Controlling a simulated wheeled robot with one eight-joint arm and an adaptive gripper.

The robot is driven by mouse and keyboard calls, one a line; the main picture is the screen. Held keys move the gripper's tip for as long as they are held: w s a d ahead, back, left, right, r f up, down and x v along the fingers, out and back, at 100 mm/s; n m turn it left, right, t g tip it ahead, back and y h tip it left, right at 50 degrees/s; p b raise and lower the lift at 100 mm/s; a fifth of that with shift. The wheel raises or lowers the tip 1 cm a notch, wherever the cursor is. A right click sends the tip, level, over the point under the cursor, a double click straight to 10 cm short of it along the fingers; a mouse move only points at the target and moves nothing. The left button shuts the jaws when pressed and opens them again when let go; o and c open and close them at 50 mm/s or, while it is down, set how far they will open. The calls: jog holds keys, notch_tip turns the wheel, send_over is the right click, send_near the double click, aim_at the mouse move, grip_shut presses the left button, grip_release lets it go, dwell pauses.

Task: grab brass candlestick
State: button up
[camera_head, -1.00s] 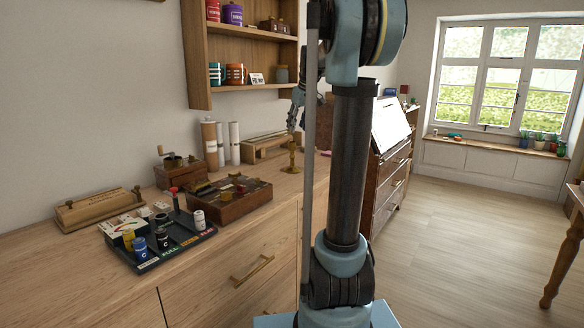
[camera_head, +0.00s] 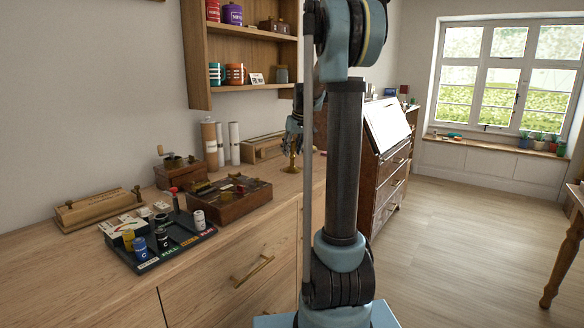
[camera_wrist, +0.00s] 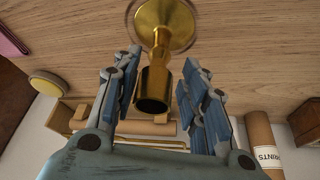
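The brass candlestick (camera_head: 292,160) stands upright on the wooden counter, near its far end. In the wrist view the candlestick (camera_wrist: 154,88) is seen from above, with its dark open socket between my fingers and its round base farther off. My gripper (camera_head: 292,138) is directly above and around the candlestick's top. In the wrist view my gripper (camera_wrist: 158,85) is open, with one finger on each side of the candlestick and a visible gap on both sides.
A wooden box (camera_head: 228,200), a dark tray with small jars (camera_head: 165,240) and a small grinder-like box (camera_head: 180,168) stand nearer on the counter. Paper tubes (camera_head: 221,143) stand by the wall behind. A wall shelf (camera_head: 198,55) hangs above.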

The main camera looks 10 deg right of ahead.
jog(key=x, duration=0.5)
jog(key=shift+w+d, duration=0.15)
jog(key=shift+r, duration=0.1)
grip_shut()
